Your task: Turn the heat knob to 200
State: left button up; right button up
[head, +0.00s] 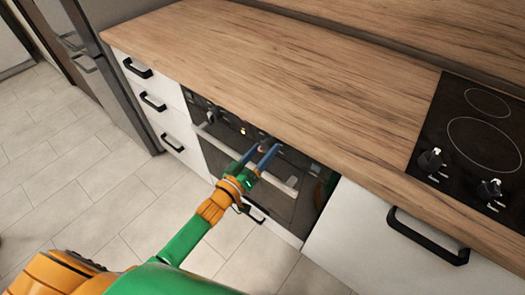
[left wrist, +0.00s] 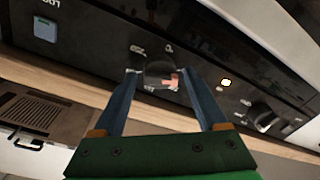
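The oven (head: 250,180) is built in under the wooden counter, with a black control panel along its top. In the left wrist view a dark round knob (left wrist: 160,76) with a small reddish mark sits on that panel, with small printed symbols above it. I cannot read a number at its mark. My left gripper (head: 264,149) reaches the panel. Its two blue fingers (left wrist: 158,72) are apart, one on each side of this knob; I cannot tell whether they touch it. A second knob (left wrist: 265,115) is to the right in the wrist view. My right gripper is not in view.
A lit indicator (left wrist: 226,82) is between the two knobs. The oven's pale handle bar (head: 278,183) runs below the panel. White drawers (head: 150,98) with black handles stand left. A black hob (head: 470,145) is on the right of the clear wooden counter (head: 270,60).

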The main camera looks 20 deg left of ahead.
pick_arm(q)
grip_shut()
